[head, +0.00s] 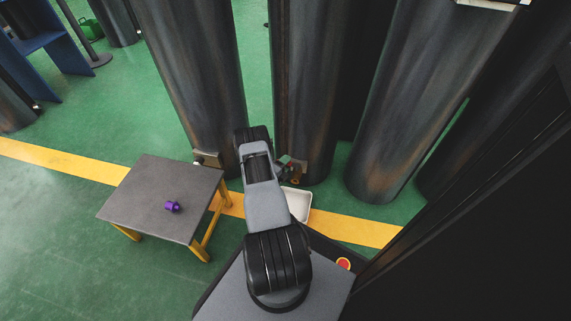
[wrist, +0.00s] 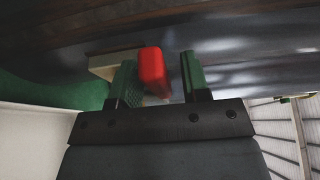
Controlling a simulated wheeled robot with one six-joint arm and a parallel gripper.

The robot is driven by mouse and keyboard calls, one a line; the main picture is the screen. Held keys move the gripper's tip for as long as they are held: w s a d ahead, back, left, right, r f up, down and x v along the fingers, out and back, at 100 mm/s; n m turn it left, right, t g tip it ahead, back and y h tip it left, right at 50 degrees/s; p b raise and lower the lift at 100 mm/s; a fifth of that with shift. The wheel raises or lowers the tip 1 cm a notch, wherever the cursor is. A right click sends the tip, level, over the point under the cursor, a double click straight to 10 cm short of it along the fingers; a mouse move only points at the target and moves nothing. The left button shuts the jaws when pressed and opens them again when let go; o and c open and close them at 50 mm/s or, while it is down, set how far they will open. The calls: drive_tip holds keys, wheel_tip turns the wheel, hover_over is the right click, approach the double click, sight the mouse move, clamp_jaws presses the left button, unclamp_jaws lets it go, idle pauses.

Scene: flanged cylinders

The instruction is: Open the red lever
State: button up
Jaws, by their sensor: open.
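The red lever (wrist: 152,68) shows in the wrist view, in front of a dark curved metal surface. It stands between the two green fingers of my gripper (wrist: 161,72), close to the left finger, with a wider gap to the right finger. The gripper is open. I cannot tell whether the left finger touches the lever. In the head view my gripper (head: 287,170) is small and partly hidden by my arm, at the foot of a dark cylinder (head: 308,85). The lever is not clear there.
More large dark cylinders (head: 190,70) stand to the left and right (head: 425,90). A white tray (head: 298,204) lies on the floor below my gripper. A low table (head: 140,195) with a purple object (head: 172,207) stands at left. Green floor (head: 60,230) is open at far left.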

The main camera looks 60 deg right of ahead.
clamp_jaws()
